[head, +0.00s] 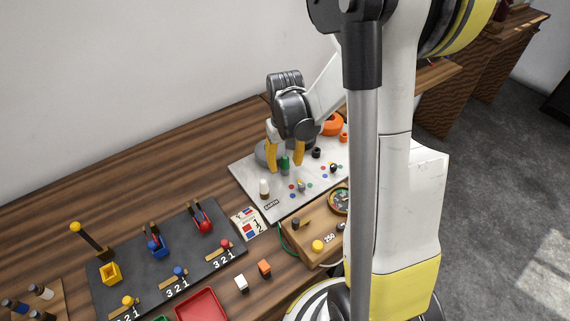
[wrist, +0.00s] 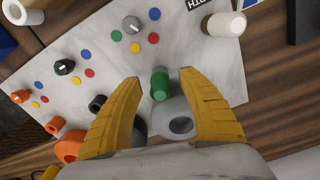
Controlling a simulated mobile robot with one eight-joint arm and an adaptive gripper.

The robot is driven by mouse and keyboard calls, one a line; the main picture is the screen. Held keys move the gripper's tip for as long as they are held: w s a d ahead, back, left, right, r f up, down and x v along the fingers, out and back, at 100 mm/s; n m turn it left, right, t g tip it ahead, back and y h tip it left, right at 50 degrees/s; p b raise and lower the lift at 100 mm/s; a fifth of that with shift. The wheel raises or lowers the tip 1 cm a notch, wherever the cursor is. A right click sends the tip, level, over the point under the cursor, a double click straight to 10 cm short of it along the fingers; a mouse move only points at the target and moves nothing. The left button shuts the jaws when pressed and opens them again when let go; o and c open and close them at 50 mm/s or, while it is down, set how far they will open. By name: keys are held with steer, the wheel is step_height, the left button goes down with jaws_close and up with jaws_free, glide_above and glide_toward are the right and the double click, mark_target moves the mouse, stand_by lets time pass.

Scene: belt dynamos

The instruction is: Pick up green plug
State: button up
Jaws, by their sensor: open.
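The green plug (wrist: 160,84) stands on the pale marbled board (wrist: 90,30), next to a grey ring-shaped part (wrist: 181,124). In the wrist view it lies between the two yellow fingers of my gripper (wrist: 166,92), with space on both sides. My gripper is open. In the head view the green plug (head: 284,165) shows between the yellow fingertips of my gripper (head: 285,166), above the board (head: 241,171). I cannot tell the exact height of the fingertips over the board.
A white cylinder (wrist: 224,24) and a grey knob (wrist: 131,26) stand nearby. Black (wrist: 97,103) and orange (wrist: 68,147) ring parts sit to the left. A dark panel (head: 135,255) with coloured levers and a red tray (head: 202,306) lie further left on the table.

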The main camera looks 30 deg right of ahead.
mark_target(287, 158)
jaws_close()
steer(key=shift+r, duration=0.15)
steer(key=shift+r, duration=0.3)
steer(key=r, duration=0.1)
steer(key=r+p, duration=0.2)
steer(key=r, duration=0.1)
steer(key=shift+s+d, duration=0.15)
steer(key=shift+s, duration=0.1)
steer(key=s+d+r+p, duration=0.3)
steer(key=s+d+r, duration=0.2)
steer(key=s, duration=0.4)
steer(key=shift+s+d+r, duration=0.3)
steer(key=shift+s+r, duration=0.05)
steer(key=shift+r, duration=0.25)
